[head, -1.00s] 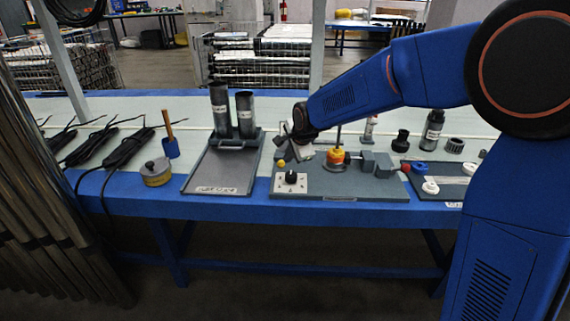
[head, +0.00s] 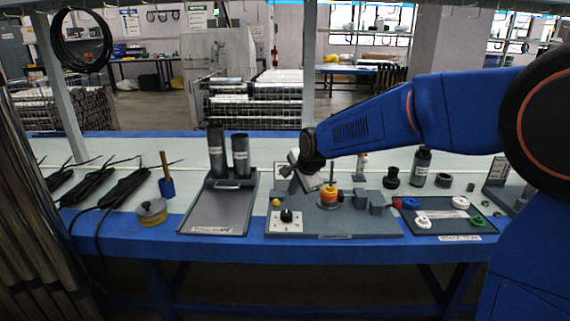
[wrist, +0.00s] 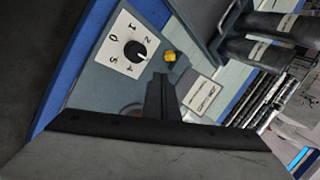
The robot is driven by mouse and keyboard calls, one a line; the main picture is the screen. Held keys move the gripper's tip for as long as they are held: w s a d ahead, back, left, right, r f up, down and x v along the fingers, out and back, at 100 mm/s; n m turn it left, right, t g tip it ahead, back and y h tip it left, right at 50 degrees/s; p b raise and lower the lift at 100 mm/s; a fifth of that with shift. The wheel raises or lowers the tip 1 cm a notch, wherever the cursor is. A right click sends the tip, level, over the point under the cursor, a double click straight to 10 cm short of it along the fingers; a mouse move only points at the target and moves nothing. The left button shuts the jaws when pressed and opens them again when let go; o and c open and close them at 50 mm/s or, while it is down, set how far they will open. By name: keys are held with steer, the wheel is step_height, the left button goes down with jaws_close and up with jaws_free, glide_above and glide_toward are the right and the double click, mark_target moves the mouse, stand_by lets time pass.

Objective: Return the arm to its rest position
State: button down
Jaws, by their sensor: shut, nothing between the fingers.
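My blue arm reaches in from the right in the head view. My gripper (head: 296,178) hangs above the back left part of the grey pump board (head: 385,228). Its fingers show close together and empty in the wrist view (wrist: 162,88). Below it on the board are a white dial plate with a black knob (head: 286,217) and a yellow button (head: 276,202). The orange and yellow pump part (head: 330,194) with a thin upright rod stands just right of my gripper. The dial plate (wrist: 122,45) and yellow button (wrist: 169,56) also show in the wrist view.
Left of the board is a grey tray (head: 215,213) with two dark tubes (head: 240,157) standing at its back. A yellow tin (head: 152,212) and black cable bundles (head: 87,187) lie farther left. A dark tray (head: 445,226) with small coloured parts and a black bottle (head: 421,166) are at right.

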steer(key=s+d+r+n+h, duration=0.1)
steer(key=s+d+r+n, duration=0.15)
steer(key=s+d, duration=0.65)
steer(key=s+d+r+n, duration=0.2)
steer(key=s+d+n, duration=0.2)
steer(key=s+d, duration=0.55)
steer(key=s+d+f+n, duration=0.2)
steer(key=s, duration=0.5)
steer(key=s+d+f+n+g+h, duration=0.1)
steer(key=s+d+f+n, duration=0.1)
steer(key=s, duration=0.5)
steer(key=s+d+f+n, duration=0.1)
steer(key=s+d+n, duration=0.1)
steer(key=s, duration=0.6)
steer(key=shift+d+f+g+h, duration=0.3)
steer(key=shift+d+f+h, duration=0.1)
steer(key=shift+d, duration=0.1)
